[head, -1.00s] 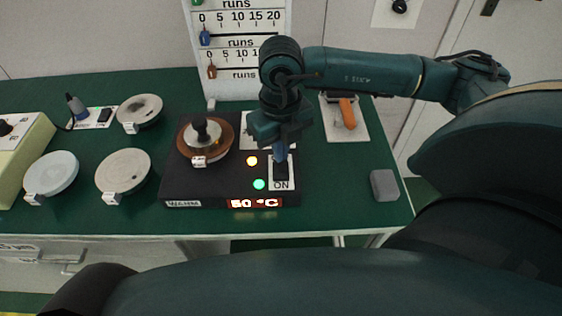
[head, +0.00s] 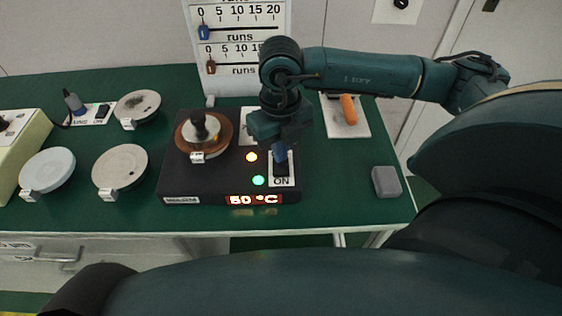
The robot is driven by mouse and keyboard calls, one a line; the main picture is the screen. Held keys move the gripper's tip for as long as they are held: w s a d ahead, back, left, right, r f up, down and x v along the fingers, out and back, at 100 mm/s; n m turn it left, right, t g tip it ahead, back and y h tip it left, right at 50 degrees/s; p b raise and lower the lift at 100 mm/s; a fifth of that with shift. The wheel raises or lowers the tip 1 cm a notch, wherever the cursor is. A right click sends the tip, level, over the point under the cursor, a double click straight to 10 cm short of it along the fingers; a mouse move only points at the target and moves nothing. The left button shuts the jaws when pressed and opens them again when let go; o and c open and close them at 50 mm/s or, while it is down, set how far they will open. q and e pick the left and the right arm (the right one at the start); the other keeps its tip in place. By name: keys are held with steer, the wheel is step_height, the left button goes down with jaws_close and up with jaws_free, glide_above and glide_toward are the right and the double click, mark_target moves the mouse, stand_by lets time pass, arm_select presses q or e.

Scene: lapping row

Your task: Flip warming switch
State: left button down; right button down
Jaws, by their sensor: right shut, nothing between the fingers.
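The black warming unit (head: 215,184) stands on the green bench top, labelled at its front left, with a red display (head: 253,199) reading 50 °C. An amber lamp (head: 251,156) and a green lamp (head: 258,181) are lit on it. The black warming switch (head: 281,169) sits on a white plate (head: 288,182) marked ON. My right gripper (head: 279,155) is shut and empty, pointing down right at the switch; it hides the switch's upper part, and I cannot tell whether it touches. My left gripper is not in view.
A brown disc with a black knob (head: 198,134) sits on the unit. Several round plates (head: 120,167) lie to the left, near another switch (head: 103,111). A grey block (head: 386,182) and an orange-handled tool (head: 348,109) lie right. A runs board (head: 240,80) stands behind.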

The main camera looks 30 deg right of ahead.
steer(key=shift+r+p, duration=2.3)
steer(key=shift+r, duration=1.2)
